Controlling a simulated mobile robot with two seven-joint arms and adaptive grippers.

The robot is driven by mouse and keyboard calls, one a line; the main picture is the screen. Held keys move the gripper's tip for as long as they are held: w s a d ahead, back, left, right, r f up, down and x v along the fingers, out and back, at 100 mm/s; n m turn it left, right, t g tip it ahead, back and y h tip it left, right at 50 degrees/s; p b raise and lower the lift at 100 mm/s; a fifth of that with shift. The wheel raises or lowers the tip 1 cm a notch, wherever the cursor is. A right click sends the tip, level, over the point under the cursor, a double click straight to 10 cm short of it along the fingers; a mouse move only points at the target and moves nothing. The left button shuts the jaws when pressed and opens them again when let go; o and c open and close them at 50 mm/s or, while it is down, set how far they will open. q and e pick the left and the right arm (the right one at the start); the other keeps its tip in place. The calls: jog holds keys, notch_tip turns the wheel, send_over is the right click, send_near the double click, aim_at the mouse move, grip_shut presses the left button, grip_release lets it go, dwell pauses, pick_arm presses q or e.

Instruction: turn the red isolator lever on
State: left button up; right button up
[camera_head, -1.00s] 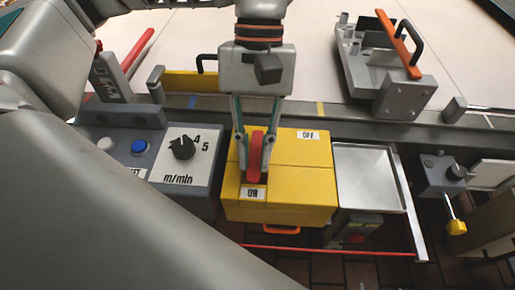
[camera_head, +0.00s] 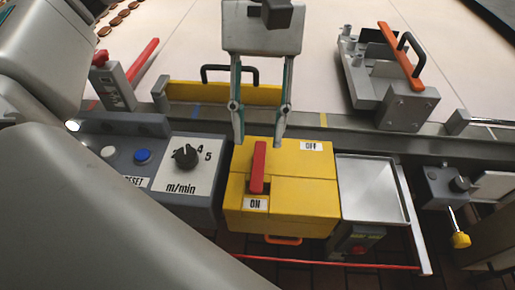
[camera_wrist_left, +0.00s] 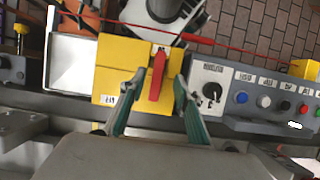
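The red isolator lever (camera_head: 258,168) stands in a dark slot on top of a yellow box (camera_head: 305,190). One end of the lever is beside the ON label (camera_head: 255,203); the OFF label (camera_head: 311,146) is at the far right of the box. My left gripper (camera_head: 259,142) is open and empty, with its fingertips apart on either side of the lever's far end, and seems clear of it. The left wrist view also shows the lever (camera_wrist_left: 157,76) ahead of and between the spread fingers (camera_wrist_left: 152,88). My right gripper is not in view.
A grey control panel with a black dial (camera_head: 185,157) and a blue button (camera_head: 142,156) adjoins the box on the left. A metal tray (camera_head: 372,188) is on the right. Behind are a rail, a black-handled yellow plate (camera_head: 224,92) and a grey fixture with an orange bar (camera_head: 401,55).

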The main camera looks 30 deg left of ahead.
pick_arm(q)
jog(key=shift+v, duration=2.7)
jog(key=shift+s+f, duration=0.1)
